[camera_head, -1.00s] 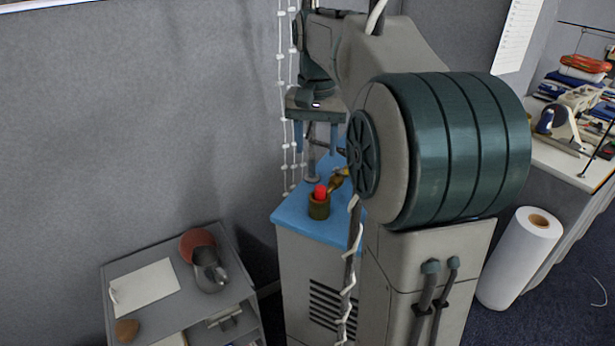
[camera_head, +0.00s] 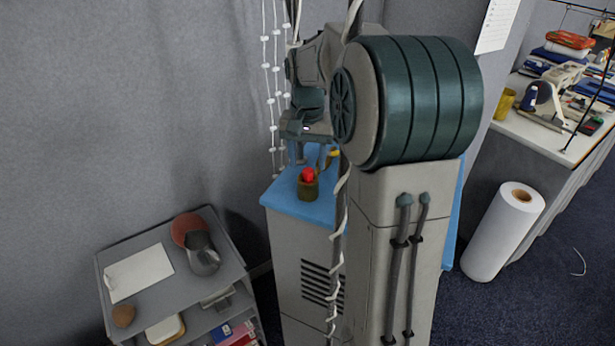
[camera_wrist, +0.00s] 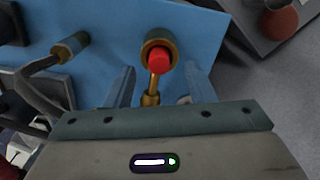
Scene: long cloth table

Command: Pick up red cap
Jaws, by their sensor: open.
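The red cap (camera_head: 308,174) sits on top of a short brown cylindrical holder (camera_head: 308,190) on the blue table top (camera_head: 290,206). In the wrist view the red cap (camera_wrist: 159,60) is ahead of my gripper, near the middle, with the holder's round rim (camera_wrist: 152,44) behind it. My gripper (camera_wrist: 157,82) is open; its two fingers lie to either side of a brass-coloured stem below the cap. In the head view my gripper (camera_head: 310,155) is above and just behind the cap, partly hidden by my arm. Nothing is held.
A white roll (camera_head: 500,232) stands at right. Beaded strings (camera_head: 268,90) hang by the wall.

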